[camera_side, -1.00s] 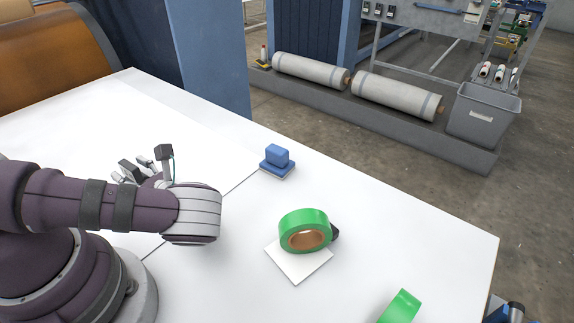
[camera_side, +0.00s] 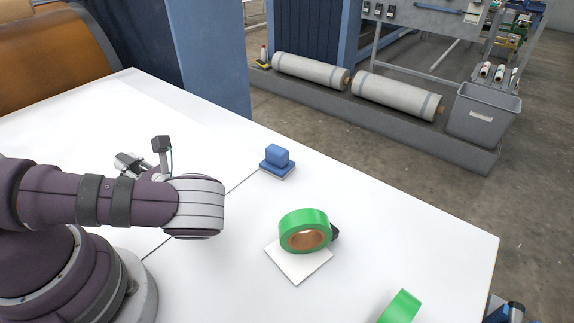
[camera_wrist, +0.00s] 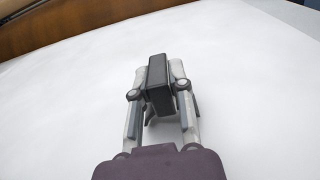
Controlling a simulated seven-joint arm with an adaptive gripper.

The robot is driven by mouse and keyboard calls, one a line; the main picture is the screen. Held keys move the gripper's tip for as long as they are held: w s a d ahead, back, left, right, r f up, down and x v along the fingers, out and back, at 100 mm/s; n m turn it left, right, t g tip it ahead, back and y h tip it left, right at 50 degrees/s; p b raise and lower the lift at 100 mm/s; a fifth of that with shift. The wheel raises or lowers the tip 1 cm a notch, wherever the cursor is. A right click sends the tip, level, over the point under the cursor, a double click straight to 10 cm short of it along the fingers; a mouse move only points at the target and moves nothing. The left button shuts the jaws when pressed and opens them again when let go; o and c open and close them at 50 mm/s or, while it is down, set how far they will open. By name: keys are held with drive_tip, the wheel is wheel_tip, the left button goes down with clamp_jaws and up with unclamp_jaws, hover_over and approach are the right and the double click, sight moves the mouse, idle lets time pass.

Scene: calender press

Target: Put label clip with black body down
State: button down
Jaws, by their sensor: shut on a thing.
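The black-bodied label clip (camera_wrist: 158,80) stands between the fingers of my gripper (camera_wrist: 160,105) in the wrist view, held upright against both finger pads. White tabletop shows around and beyond it; I cannot tell how far the clip is above the table. In the side view my gripper (camera_side: 130,166) is at the left, partly hidden behind my own wrist, and the clip is hard to make out there.
A green tape roll (camera_side: 304,222) rests on a white card (camera_side: 299,267), with a dark thing partly hidden behind it. A blue block (camera_side: 277,155) sits on a small stack. Another green item (camera_side: 402,306) is at the lower edge. The white table (camera_side: 215,135) is bare around my gripper.

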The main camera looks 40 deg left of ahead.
sight(128, 160)
wheel_tip(128, 160, up, 7)
drive_tip(key=shift+d+r, duration=0.1)
drive_tip(key=shift+r, duration=0.1)
drive_tip(key=w+d+f+m+t, duration=0.1)
drive_tip(key=d+m+t, duration=0.1)
drive_tip(key=d+t, duration=0.1)
drive_tip(key=w+d+f+m+t+h, duration=0.1)
drive_tip(key=d+t, duration=0.1)
drive_tip(key=d, duration=0.2)
drive_tip(key=w+d+f+m+t, duration=0.1)
drive_tip(key=d+f+m+t, duration=0.1)
drive_tip(key=d+t, duration=0.1)
drive_tip(key=shift+w+d+m+t, duration=0.2)
drive_tip(key=shift+d+m+t, duration=0.1)
drive_tip(key=shift+d, duration=0.3)
drive_tip(key=w+a, duration=0.1)
drive_tip(key=w, duration=0.3)
drive_tip(key=w+a, duration=0.2)
drive_tip(key=w, duration=0.2)
drive_tip(key=w+a+f, duration=0.1)
drive_tip(key=w+a, duration=0.1)
drive_tip(key=w, duration=0.2)
drive_tip(key=shift+w, duration=0.4)
drive_tip(key=shift+w+a+f, duration=0.15)
drive_tip(key=shift+w+a, duration=0.05)
drive_tip(key=shift+w, duration=0.45)
drive_tip(key=shift+f, duration=1.75)
drive_tip(key=c, duration=1)
unclamp_jaws()
